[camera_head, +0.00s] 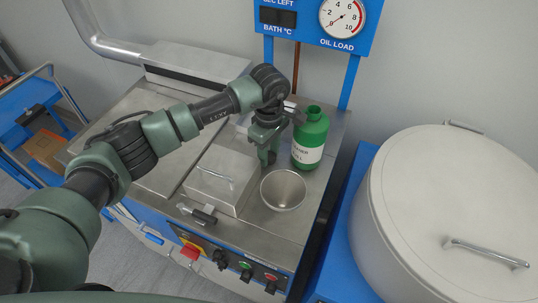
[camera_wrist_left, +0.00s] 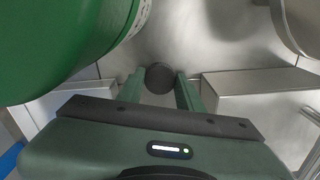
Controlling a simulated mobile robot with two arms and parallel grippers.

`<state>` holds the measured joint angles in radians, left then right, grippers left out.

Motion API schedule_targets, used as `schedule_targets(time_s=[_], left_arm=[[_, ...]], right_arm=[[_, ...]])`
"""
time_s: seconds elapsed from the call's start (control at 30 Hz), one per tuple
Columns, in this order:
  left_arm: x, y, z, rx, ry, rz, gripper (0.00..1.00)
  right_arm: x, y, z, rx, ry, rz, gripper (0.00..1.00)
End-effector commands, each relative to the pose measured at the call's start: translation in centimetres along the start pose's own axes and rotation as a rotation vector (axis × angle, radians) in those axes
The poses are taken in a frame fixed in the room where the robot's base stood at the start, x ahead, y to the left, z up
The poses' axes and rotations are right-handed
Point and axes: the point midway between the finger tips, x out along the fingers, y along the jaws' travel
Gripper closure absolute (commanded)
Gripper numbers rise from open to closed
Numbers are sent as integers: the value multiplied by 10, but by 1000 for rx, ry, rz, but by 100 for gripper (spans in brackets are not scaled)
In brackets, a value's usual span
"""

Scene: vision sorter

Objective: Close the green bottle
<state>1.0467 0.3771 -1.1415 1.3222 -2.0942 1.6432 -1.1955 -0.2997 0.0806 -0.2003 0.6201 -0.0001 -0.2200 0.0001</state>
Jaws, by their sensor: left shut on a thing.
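The green bottle (camera_head: 309,136), with a white label, stands upright at the back right of the steel worktop. Its green neck shows no cap on it. It also fills the upper left of the left wrist view (camera_wrist_left: 50,40). My left gripper (camera_head: 267,158) points down just left of the bottle, apart from it. In the left wrist view its fingers (camera_wrist_left: 160,90) are shut on a dark round cap (camera_wrist_left: 160,77). The cap is not clear in the head view. My right gripper is not in view.
A black-handled tool (camera_head: 198,213) lies at the front. A large lidded drum (camera_head: 455,215) stands to the right. A blue gauge panel (camera_head: 320,22) rises behind.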

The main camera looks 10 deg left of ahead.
Motion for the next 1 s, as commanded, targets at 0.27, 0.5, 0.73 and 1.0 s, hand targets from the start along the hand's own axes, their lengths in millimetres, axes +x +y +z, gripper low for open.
schedule_targets(time_s=[0.27, 0.5, 0.73, 1.0], left_arm=[[-10, 1, 0, -1, 0, 3, 100], [-52, 2, -1, 0, 3, 7, 100], [-116, 1, -1, 1, 3, 7, 100], [-175, 0, 0, -1, 2, 3, 100]], right_arm=[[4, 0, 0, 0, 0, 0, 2], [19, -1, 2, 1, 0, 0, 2], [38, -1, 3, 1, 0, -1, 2], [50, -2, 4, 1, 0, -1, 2]])
